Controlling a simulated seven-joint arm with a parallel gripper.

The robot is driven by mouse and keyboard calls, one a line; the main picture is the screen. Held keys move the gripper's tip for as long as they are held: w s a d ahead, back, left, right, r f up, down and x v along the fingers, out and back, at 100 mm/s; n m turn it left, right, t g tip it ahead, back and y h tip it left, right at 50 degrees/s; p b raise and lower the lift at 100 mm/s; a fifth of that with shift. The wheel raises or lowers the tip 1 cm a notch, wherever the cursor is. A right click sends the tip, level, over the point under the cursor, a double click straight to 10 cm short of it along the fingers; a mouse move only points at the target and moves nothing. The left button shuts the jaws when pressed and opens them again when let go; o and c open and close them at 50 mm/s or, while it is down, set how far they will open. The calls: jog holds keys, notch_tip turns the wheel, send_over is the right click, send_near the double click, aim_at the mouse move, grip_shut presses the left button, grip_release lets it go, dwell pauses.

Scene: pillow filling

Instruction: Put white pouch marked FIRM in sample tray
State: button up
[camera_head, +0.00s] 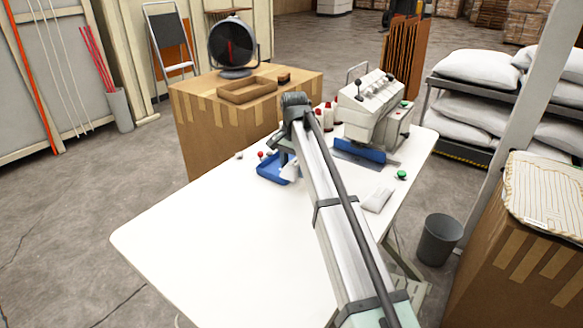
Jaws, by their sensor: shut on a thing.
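A blue tray (267,173) lies on the white table, left of my arm. My gripper (285,159) is over the tray, partly hidden by my own arm. It is shut on a small white pouch (290,171), which hangs at the tray's right side; I cannot tell whether it touches the tray. Any FIRM mark is too small to read. A second white pouch (377,200) lies flat on the table, right of my arm, and its marking is also unreadable.
A white machine (368,108) with a blue front tray (362,152) stands at the table's back right. Red-capped bottles (328,115) stand beside it. A green knob (402,174) and small red and white items (262,155) lie nearby. The table's front left (220,245) is clear.

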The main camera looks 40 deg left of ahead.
jog(key=w+a+r, duration=0.5)
jog(key=a, duration=0.4)
jog(key=shift+m, duration=0.3)
notch_tip(320, 180, down, 6)
jog(key=shift+r, duration=0.2)
jog(key=shift+f, duration=2.2)
jog(key=shift+f, duration=0.1)
jog(key=o, duration=1)
notch_tip(320, 180, up, 12)
jog(key=shift+r, duration=0.15)
